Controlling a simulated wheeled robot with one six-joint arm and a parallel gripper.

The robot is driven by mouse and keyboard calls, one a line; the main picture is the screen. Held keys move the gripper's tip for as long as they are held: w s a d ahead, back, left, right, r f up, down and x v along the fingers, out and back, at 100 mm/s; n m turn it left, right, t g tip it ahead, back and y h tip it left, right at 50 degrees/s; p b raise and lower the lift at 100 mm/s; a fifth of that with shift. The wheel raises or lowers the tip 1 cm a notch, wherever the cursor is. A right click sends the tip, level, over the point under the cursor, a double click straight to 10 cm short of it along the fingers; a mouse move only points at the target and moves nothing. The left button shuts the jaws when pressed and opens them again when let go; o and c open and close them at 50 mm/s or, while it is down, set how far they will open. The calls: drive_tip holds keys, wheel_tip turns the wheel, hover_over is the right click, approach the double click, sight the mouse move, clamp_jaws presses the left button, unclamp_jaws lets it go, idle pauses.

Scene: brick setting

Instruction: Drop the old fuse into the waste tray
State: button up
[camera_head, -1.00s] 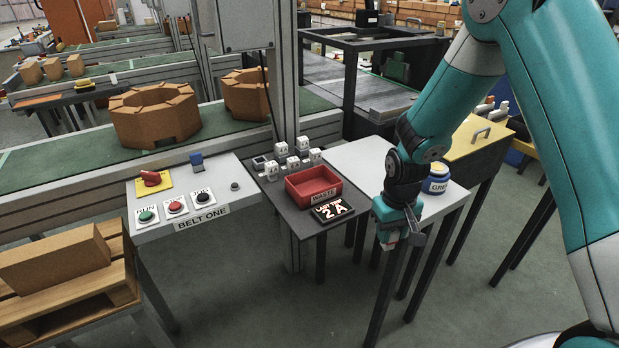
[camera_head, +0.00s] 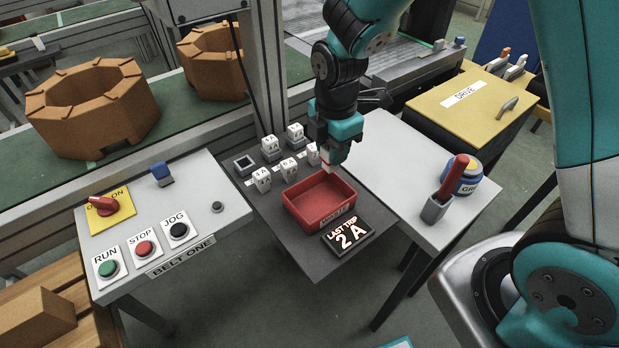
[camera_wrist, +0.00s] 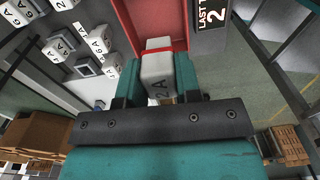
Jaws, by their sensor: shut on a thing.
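My gripper (camera_head: 330,157) is shut on the old fuse (camera_wrist: 158,72), a white block marked 2 A with a red band. The wrist view shows it between the two teal fingers; in the head view only a small part of it (camera_head: 328,168) shows below the fingertips. The red waste tray (camera_head: 305,216) sits on the dark panel. The fuse hangs over the tray's back right end in the head view; its exact height above the floor of the tray is unclear. The tray looks empty where I see inside. It also shows in the wrist view (camera_wrist: 120,20) beyond the fuse.
Several white fuses (camera_head: 261,181) stand behind the tray, near an empty socket (camera_head: 244,164). A LAST TRIP 2 A display (camera_head: 348,238) is in front. A red-handled item (camera_head: 453,178) and a grease tin (camera_head: 468,176) stand right; the BELT ONE switch panel (camera_head: 190,235) is left.

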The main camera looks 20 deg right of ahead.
sight(329, 168)
drive_tip(key=shift+w, duration=0.2)
drive_tip(key=shift+f, duration=0.15)
wheel_tip(329, 168, down, 6)
drive_tip(key=b, duration=0.5)
drive_tip(key=shift+a+r, duration=0.1)
drive_tip(key=shift+r, duration=0.15)
drive_tip(key=o, duration=1.1)
drive_tip(key=shift+r, duration=0.1)
wheel_tip(329, 168, up, 17)
drive_tip(key=shift+r, duration=0.15)
